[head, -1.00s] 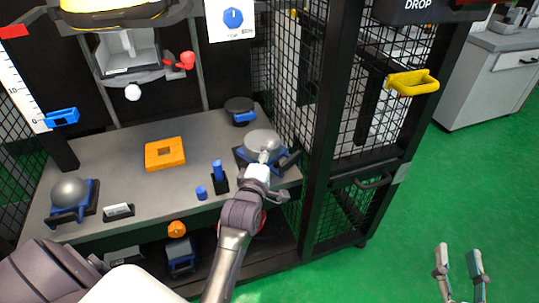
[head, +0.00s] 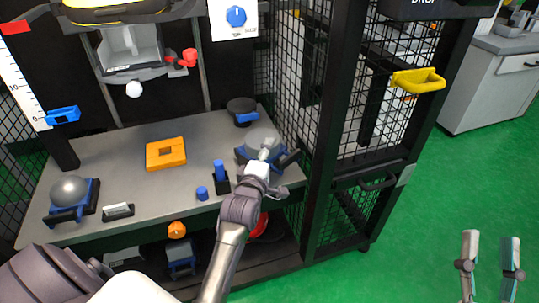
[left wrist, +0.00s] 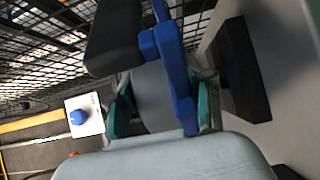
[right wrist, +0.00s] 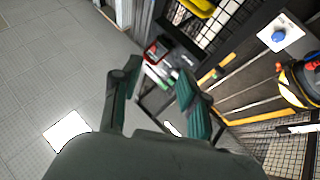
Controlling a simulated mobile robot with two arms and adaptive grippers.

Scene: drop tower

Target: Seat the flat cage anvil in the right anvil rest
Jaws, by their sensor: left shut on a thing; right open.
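The flat cage anvil (head: 263,139), a grey round disc, is at the right anvil rest (head: 243,155), a blue and black holder at the bench's right side. I cannot tell whether it is fully down in the rest. My left gripper (head: 264,160) is shut on the anvil's near side and partly hides it. In the left wrist view a grey part of the anvil (left wrist: 152,95) sits between the fingers, beside blue and black rest parts. My right gripper (head: 491,243) is open and empty over the green floor, away from the bench.
A grey ball (head: 70,190) sits in a blue and black rest at the left.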

